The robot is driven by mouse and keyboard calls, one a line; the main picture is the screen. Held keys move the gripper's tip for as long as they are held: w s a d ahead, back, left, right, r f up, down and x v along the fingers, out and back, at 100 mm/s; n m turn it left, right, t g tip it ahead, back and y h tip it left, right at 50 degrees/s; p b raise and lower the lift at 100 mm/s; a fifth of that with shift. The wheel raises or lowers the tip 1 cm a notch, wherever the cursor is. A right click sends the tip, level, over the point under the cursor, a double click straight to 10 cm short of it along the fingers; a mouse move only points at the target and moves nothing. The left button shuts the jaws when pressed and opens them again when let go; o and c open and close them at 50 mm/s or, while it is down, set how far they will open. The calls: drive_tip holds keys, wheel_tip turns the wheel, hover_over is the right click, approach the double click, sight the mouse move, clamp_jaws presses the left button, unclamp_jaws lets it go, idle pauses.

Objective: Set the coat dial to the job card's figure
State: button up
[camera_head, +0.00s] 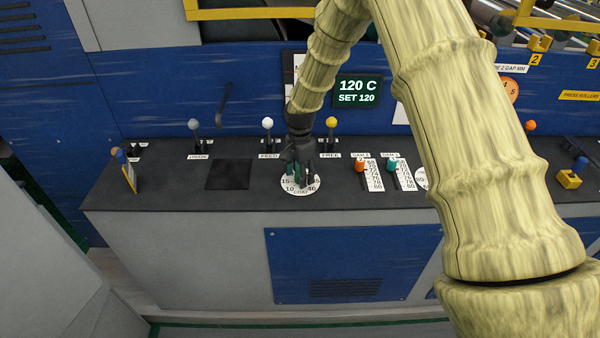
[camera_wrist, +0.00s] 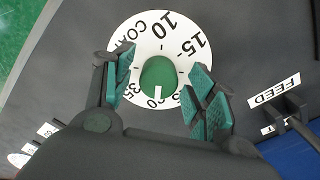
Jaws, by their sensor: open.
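The coat dial (camera_head: 289,188) is a round white plate on the dark console, with figures around its edge. In the wrist view the dial plate (camera_wrist: 149,22) has a green knob (camera_wrist: 158,74) with a white mark at its lower edge, toward a partly hidden figure. The 10 and 15 show clearly there. My gripper (camera_head: 301,170) is above the dial. In the wrist view my gripper (camera_wrist: 163,86) is open, its green-padded fingers on either side of the knob, with visible gaps. No readable job card figure shows; my arm hides part of the back panel.
A display (camera_head: 358,91) reads 120 C, SET 120. The white-topped feed lever (camera_head: 267,124) and yellow-topped lever (camera_head: 331,123) stand behind the dial. Orange (camera_head: 360,165) and teal (camera_head: 392,163) sliders are to its right. A dark square (camera_head: 229,174) lies left.

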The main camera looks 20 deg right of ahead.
drive_tip(key=shift+f, duration=0.25)
drive_tip(key=c, duration=1)
